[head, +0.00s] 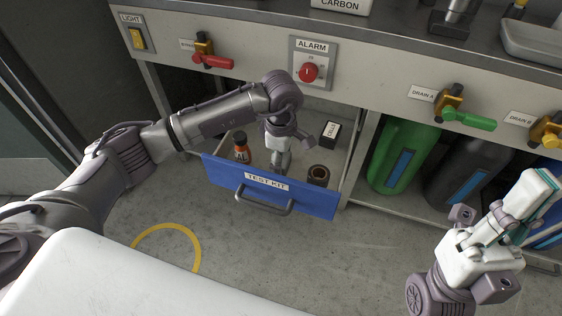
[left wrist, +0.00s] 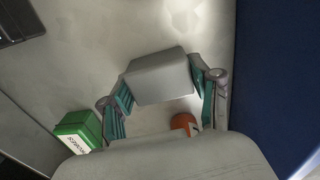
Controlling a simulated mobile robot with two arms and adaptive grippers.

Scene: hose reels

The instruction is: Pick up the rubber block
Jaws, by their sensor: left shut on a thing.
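A grey rubber block (left wrist: 160,78) sits between the teal-padded fingers of my left gripper (left wrist: 163,98) in the left wrist view. The gripper is shut on it. In the head view my left gripper (head: 281,160) points down into the open blue-fronted drawer (head: 262,199), labelled TEST KIT. The block is hard to make out there behind the gripper and drawer front. My right gripper (head: 532,197) is at the lower right, away from the drawer, with white and teal fingers; its opening is unclear.
The drawer also holds an orange bottle (head: 241,148), a box with a white label (head: 330,134) and a brown round thing (head: 318,175). A red alarm button (head: 309,72) and valves are above on the panel. A green container (head: 404,155) stands right of the drawer.

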